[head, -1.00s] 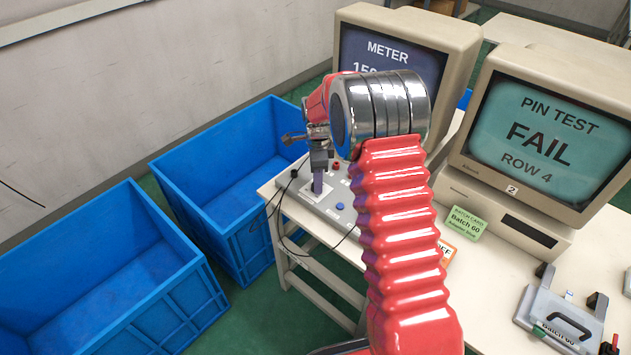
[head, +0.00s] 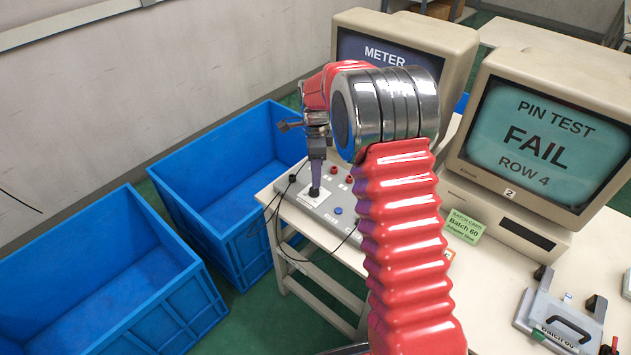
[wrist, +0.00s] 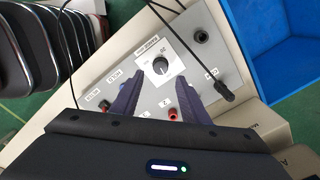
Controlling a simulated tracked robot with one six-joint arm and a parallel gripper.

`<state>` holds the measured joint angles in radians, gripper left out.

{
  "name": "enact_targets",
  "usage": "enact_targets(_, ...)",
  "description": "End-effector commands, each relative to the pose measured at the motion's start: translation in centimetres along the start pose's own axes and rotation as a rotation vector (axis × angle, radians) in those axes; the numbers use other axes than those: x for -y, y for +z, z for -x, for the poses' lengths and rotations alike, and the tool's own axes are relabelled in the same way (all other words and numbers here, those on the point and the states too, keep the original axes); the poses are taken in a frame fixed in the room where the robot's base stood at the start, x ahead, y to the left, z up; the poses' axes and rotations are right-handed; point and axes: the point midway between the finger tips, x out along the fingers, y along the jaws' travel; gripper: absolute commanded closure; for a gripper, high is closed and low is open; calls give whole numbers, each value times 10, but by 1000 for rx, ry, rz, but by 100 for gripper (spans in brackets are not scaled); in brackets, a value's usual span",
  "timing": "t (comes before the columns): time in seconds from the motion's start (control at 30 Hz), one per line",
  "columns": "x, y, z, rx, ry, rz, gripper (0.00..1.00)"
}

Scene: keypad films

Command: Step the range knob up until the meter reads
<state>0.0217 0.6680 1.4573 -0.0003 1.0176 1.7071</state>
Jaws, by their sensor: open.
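The range knob (wrist: 160,66) is a round dark knob on a white plate of the grey control box, seen in the wrist view. In the head view the knob (head: 314,194) shows just under my gripper (head: 317,178). In the wrist view my gripper (wrist: 165,98) has its two purple-grey fingers apart, with the knob beyond the tips and nothing between them. The meter monitor (head: 385,55) stands behind my arm. Its title METER shows, but my arm hides the reading.
A second monitor (head: 531,130) reads PIN TEST FAIL ROW 4. A green batch card (head: 464,226) leans below it. A grey fixture (head: 560,318) sits at the table's right. Blue bins (head: 225,185) stand left of the table. Black cables (wrist: 206,70) cross the control box.

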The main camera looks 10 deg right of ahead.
Motion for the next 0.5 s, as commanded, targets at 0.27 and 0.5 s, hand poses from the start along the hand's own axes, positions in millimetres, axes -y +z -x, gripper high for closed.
enact_targets(0.27,0,0,50,0,-3,0,59)
enact_targets(0.5,0,0,75,0,0,0,59)
